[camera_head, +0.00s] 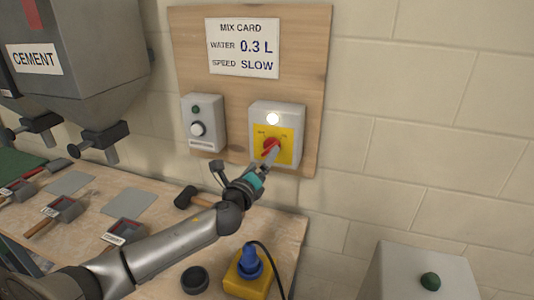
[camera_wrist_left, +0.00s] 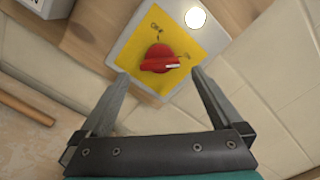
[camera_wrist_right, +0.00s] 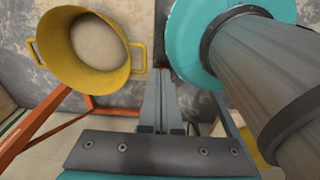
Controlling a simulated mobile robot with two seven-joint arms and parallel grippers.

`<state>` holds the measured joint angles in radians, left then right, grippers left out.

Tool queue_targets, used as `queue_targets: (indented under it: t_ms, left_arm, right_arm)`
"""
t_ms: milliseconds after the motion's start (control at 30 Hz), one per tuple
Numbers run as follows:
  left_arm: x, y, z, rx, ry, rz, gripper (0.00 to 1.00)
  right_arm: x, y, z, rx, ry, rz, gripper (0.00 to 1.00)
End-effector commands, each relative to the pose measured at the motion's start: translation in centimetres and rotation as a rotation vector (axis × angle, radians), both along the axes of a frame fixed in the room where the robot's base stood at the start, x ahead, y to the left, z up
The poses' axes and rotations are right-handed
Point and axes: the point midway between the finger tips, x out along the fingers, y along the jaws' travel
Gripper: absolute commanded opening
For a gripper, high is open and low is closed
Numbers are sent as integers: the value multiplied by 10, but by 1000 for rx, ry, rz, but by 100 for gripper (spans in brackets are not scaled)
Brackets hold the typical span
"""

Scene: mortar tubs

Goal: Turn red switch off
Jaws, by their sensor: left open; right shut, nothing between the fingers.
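The red switch (camera_head: 271,147) is a rotary knob on a yellow plate on a grey box (camera_head: 287,114) fixed to the wooden wall board. A white lamp (camera_head: 272,118) above it is lit. My left gripper (camera_head: 268,160) is at the front of the box, by the knob's lower side. In the left wrist view the knob (camera_wrist_left: 160,58) lies ahead, between and beyond the open fingers (camera_wrist_left: 160,82), and its white pointer mark points right. My right gripper (camera_wrist_right: 162,72) is shut and empty, away from the switch.
A second grey box (camera_head: 203,122) with a dial is left of the switch. The workbench below holds a mallet (camera_head: 187,197), scoops and a yellow block with a blue plug (camera_head: 249,262). A yellow tub (camera_wrist_right: 90,50) stands near my right gripper.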

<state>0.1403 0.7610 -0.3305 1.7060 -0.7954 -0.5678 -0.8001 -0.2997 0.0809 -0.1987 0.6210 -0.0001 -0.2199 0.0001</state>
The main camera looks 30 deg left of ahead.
Motion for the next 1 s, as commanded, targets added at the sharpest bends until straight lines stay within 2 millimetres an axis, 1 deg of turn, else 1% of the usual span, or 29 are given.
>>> queue_targets:
  t_ms: [33,100,333,500,767,800,833,1000]
  left_arm:
    - [8,2,0,-1,-2,1,100]
    - [17,4,1,-2,-2,1,100]
    - [37,9,0,-1,0,1,100]
    - [44,10,0,-1,0,0,100]
    - [45,10,0,0,1,-1,100]
    - [45,10,0,0,1,-1,99]
    - [45,10,0,0,1,-1,96]
    - [44,10,0,0,1,-1,76]
  right_arm:
    - [0,0,-1,0,0,1,0]
    - [0,0,-1,0,0,1,0]
    - [0,1,-3,1,0,2,0]
    - [0,1,-3,1,0,2,0]
    - [0,1,-3,1,0,3,0]
    - [0,1,-3,1,0,3,0]
    - [0,1,-3,1,0,3,0]
    - [0,1,-3,1,1,2,0]
